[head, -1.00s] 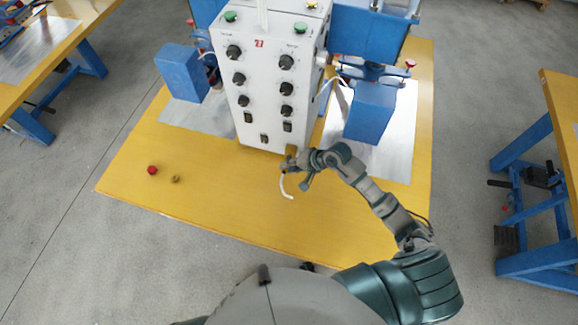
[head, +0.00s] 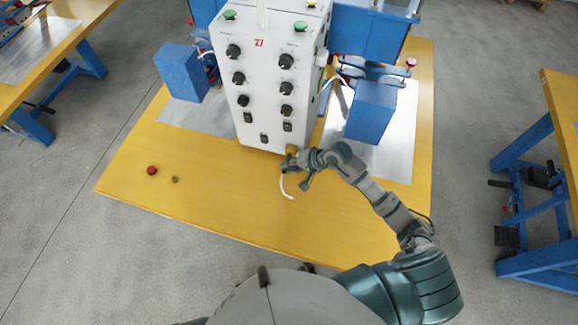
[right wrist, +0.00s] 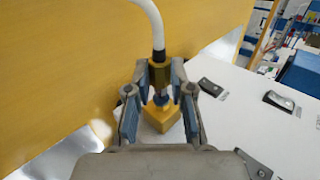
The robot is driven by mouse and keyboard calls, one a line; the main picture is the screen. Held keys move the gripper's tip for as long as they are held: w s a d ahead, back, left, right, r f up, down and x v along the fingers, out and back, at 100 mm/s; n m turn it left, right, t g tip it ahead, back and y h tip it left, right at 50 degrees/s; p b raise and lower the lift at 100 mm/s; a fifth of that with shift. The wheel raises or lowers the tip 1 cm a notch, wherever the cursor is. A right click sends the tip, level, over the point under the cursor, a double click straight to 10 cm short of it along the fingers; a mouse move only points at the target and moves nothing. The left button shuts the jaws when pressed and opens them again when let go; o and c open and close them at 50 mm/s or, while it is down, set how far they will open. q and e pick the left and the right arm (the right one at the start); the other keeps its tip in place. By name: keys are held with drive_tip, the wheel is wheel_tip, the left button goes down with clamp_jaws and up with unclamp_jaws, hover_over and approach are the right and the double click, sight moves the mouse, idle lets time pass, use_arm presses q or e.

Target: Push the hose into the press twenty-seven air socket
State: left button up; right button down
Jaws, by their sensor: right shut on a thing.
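The white press (head: 265,90) marked 27 stands upright on the yellow table. Its brass-coloured air socket block (head: 291,149) sits low on the front, and shows in the right wrist view (right wrist: 162,118) beyond the fingers. My right gripper (head: 289,163) is just in front of the socket, shut on the hose's brass-coloured end (right wrist: 159,74). The white hose (head: 286,188) curves down freely from the gripper. In the right wrist view, the hose end is in line with the block, with a dark collar between them. I cannot tell whether it is inside the socket. My left gripper is not in view.
A red button (head: 152,171) and a small brass-coloured piece (head: 175,179) lie on the table (head: 220,200) at the left. Blue units (head: 370,110) flank the press. The table's front area is clear.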

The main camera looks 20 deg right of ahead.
drive_tip(key=shift+w+d+b, duration=0.2)
drive_tip(key=shift+w+b, duration=0.15)
drive_tip(key=shift+b, duration=0.05)
drive_tip(key=c, duration=0.9)
unclamp_jaws()
drive_tip(key=shift+c, duration=0.2)
drive_tip(key=v, duration=1.2)
